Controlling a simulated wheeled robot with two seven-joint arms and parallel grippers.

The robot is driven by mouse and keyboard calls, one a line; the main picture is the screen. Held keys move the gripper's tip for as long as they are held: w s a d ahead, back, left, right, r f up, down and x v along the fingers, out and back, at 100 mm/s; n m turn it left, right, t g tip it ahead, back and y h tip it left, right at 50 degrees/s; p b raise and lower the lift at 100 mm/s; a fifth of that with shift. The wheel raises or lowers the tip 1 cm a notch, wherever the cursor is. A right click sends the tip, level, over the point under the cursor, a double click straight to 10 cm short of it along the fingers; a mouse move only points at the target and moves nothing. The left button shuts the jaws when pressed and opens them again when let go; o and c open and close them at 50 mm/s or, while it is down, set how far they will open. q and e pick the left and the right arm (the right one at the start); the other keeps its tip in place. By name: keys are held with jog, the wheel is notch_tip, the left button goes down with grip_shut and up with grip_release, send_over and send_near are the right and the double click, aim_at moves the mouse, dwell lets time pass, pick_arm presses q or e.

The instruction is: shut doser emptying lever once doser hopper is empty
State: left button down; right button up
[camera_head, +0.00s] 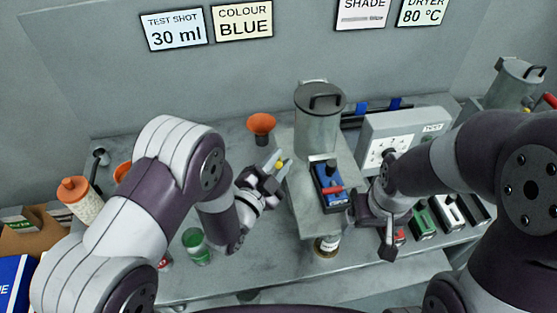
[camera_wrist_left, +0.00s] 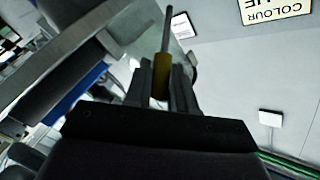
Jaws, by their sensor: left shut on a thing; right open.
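The doser hopper (camera_head: 317,132) is a grey metal cylinder with a dark, handled lid on top of the doser stand (camera_head: 305,208). The lid hides whether there is anything inside. The doser emptying lever (camera_head: 280,164) shows a yellow grip at the stand's left side. In the left wrist view its yellow grip (camera_wrist_left: 161,78) sits between the fingers, with a thin metal rod running beyond it. My left gripper (camera_head: 276,170) is shut on this lever. My right gripper (camera_head: 378,236) is open and empty, right of the stand and in front of the white gauge box.
A blue device with a red handle (camera_head: 327,185) is on the stand, and a brown jar (camera_head: 327,246) is below. An orange funnel (camera_head: 261,124) stands behind my left gripper. A green-lidded jar (camera_head: 195,244) is at the front left. The gauge box (camera_head: 402,138) is at the right.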

pick_arm(q)
jog(key=shift+r, duration=0.1)
jog(key=shift+w+r+p, duration=0.1)
jog(key=shift+r+p, duration=0.2)
jog(key=shift+p, duration=0.4)
jog(key=w+a+r+n+g+y+p, duration=0.1)
jog(key=w+r+n+g+p, duration=0.2)
jog(key=p, duration=1.3)
jog(key=shift+w+a+n+g+y, duration=0.3)
jog(key=shift+w+n+g, duration=1.4)
jog(key=shift+g, duration=1.3)
jog(key=shift+w, duration=0.1)
jog(key=c, duration=1.1)
grip_release()
jog(key=shift+d, duration=0.1)
jog(key=shift+w, duration=0.25)
